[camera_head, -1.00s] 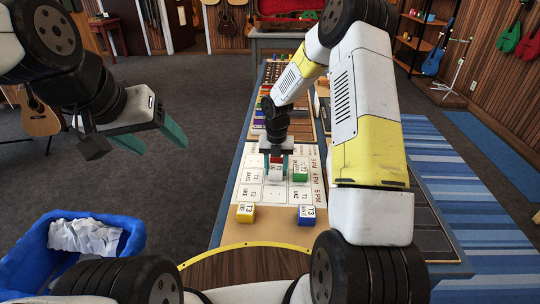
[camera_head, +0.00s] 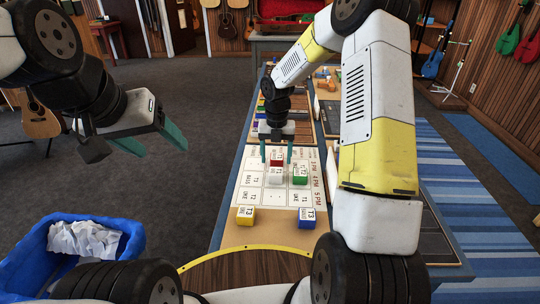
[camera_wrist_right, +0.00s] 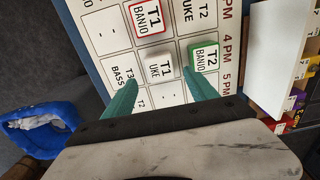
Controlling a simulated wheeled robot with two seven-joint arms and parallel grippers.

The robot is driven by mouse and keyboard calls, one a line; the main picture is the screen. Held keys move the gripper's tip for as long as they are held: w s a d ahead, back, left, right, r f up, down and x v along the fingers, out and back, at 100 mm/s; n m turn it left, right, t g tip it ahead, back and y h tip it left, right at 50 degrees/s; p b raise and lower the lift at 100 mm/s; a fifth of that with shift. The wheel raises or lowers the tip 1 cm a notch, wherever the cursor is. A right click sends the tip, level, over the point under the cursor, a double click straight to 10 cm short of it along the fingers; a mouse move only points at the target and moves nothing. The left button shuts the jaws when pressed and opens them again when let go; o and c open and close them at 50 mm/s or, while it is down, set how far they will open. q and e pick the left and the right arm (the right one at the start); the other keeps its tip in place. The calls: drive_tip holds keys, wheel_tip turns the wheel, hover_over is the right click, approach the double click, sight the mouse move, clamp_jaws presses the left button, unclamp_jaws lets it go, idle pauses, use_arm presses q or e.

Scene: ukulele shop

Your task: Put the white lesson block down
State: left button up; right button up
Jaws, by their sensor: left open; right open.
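The white lesson block (camera_head: 275,175), marked T1 UKE, sits on the white schedule board (camera_head: 250,196), in front of the red block (camera_head: 277,160) and left of the green block (camera_head: 300,175). My right gripper (camera_head: 276,155) is open and empty above it. In the right wrist view the white block (camera_wrist_right: 160,66) shows between and beyond the teal fingertips (camera_wrist_right: 160,80), apart from them. My left gripper (camera_head: 161,148) is open and empty over the floor left of the table.
A yellow block (camera_head: 245,215) and a blue block (camera_head: 306,217) lie near the board's front edge. A blue bin (camera_head: 125,222) with crumpled paper stands at lower left. Other boards with small blocks lie farther along the table.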

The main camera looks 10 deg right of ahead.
wheel_tip(320, 180, up, 5)
wheel_tip(320, 180, up, 8)
drive_tip(key=m+t, duration=0.1)
drive_tip(key=m, duration=0.5)
hover_over(276, 171)
drive_tip(key=s+d, duration=0.1)
drive_tip(key=s, duration=0.3)
drive_tip(key=s+d+r+m+t, duration=0.1)
drive_tip(key=s+r+m+t, duration=0.1)
drive_tip(key=s+r+m, duration=0.55)
drive_tip(key=s+r+m+t+y, duration=0.1)
drive_tip(key=s+r+m, duration=0.1)
drive_tip(key=s+m, duration=0.5)
drive_tip(key=s+r+m+t+y, duration=0.1)
drive_tip(key=s+r+m+t, duration=0.1)
drive_tip(key=s+m, duration=0.6)
drive_tip(key=r+m, duration=0.1)
drive_tip(key=m, duration=0.3)
drive_tip(key=shift+s, duration=0.25)
